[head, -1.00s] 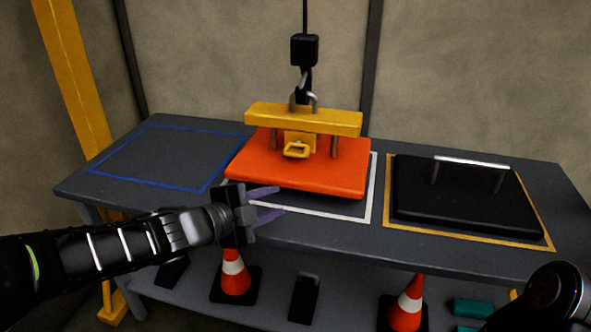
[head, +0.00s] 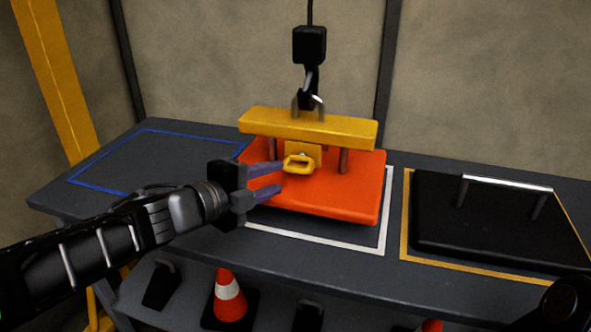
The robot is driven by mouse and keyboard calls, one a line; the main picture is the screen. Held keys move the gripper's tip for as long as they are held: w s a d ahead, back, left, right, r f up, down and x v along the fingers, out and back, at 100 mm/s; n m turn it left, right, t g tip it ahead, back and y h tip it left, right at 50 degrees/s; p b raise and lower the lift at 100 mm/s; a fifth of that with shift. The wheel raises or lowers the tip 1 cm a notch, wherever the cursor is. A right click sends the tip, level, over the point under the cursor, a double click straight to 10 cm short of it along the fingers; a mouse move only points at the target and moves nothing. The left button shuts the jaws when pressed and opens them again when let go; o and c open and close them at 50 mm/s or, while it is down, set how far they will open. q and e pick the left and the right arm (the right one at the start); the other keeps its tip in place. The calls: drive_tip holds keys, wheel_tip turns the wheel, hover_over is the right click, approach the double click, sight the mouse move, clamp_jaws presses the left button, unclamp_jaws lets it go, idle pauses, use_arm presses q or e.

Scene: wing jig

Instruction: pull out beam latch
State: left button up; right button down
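The beam latch is a yellow loop handle (head: 298,165) on a small yellow plate under the yellow lifting beam (head: 310,128). The beam sits over an orange panel (head: 335,200), joined to it by grey posts, and hangs from a hook (head: 309,85) above. My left gripper (head: 279,180) is open, with its two purple-grey fingers pointing right toward the latch. The fingertips are just left of the loop in the picture. I cannot tell whether they touch it. My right gripper is out of the picture; only a dark part of my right arm shows at the lower right corner.
The orange panel lies over a white-outlined square (head: 387,240) on the dark table. A black panel with a metal handle (head: 500,225) lies in the yellow-outlined square at right. The blue-outlined area (head: 140,160) at left is empty. A traffic cone (head: 229,295) stands below the table.

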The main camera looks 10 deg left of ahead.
sight(293, 172)
use_arm(q)
drive_tip(key=b+x, duration=0.1)
drive_tip(key=x, duration=0.2)
drive_tip(key=b+x, duration=0.2)
drive_tip(key=x, duration=0.1)
drive_tip(key=shift+w+d+f, duration=0.15)
drive_tip(key=shift+w+f, duration=0.15)
drive_tip(key=shift+w+d, duration=0.25)
drive_tip(key=shift+w, duration=0.15)
drive_tip(key=shift+r, duration=0.1)
clamp_jaws()
